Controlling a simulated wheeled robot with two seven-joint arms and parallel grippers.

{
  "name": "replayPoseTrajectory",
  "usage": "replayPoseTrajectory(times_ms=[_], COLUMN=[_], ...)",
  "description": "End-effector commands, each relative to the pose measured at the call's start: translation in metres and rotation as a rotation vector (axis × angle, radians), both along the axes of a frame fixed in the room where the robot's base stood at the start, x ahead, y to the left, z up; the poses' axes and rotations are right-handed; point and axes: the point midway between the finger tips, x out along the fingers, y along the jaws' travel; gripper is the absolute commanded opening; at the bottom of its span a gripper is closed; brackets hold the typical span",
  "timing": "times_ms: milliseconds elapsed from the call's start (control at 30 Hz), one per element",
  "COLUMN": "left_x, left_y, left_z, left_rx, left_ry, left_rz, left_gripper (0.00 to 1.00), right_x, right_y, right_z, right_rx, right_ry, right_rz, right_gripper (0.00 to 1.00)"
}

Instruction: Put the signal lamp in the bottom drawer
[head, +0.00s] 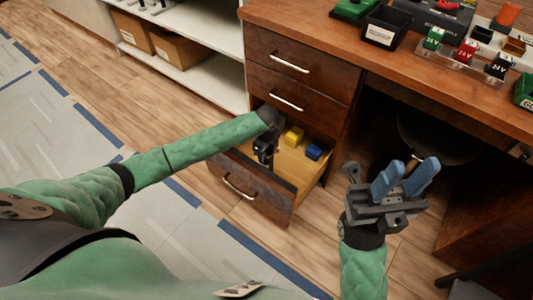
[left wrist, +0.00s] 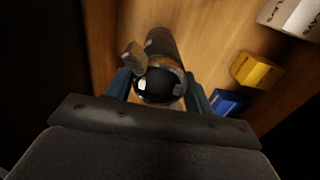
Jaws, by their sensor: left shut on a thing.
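The bottom drawer (head: 240,190) of the brown desk is pulled out, its light wooden inside showing. My left gripper (head: 266,155) reaches down into the drawer near its left side. In the left wrist view, the gripper's blue fingers (left wrist: 160,92) are shut on a dark round-ended piece (left wrist: 152,84), apparently the signal lamp. A dark cylinder shows beyond it over the drawer floor. Whether it touches the floor I cannot tell. My right gripper (head: 404,180) is open and empty, held up in front of the desk's knee space.
In the drawer are a yellow block (head: 294,137) and a blue block (head: 314,150); a pale lettered block (left wrist: 290,16) shows in the left wrist view. Two upper drawers (head: 290,63) are shut. Bins and coloured breakers (head: 466,52) stand on the desktop.

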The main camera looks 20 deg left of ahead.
Motion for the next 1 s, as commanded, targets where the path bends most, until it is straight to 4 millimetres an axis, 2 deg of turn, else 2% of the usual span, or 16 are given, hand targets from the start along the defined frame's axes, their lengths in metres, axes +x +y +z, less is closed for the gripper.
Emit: replayPoseTrajectory(times_ms=[333,367,467,800,1000], left_x=[0.001,0.000,0.000,0.000,0.001], left_y=[0.000,0.000,0.000,0.000,0.000], left_z=[0.000,-0.002,-0.002,0.000,0.026], left_rx=[0.000,0.000,0.000,0.000,-0.001], left_ry=[-0.001,-0.001,-0.001,-0.001,-0.002], left_rz=[0.000,0.000,0.000,0.000,-0.001], left_gripper=[0.00,0.57,0.74,0.74,0.74], right_x=[0.000,0.000,0.000,0.000,0.000], right_y=[0.000,0.000,0.000,-0.001,0.000], right_z=[0.004,0.003,0.002,0.000,0.008], right_rx=[0.000,0.000,0.000,0.002,-0.003], right_ry=[-0.004,-0.004,-0.005,-0.004,-0.006], right_rz=[-0.001,-0.002,-0.002,-0.002,-0.009], right_gripper=[0.32,0.32,0.32,0.32,0.32])
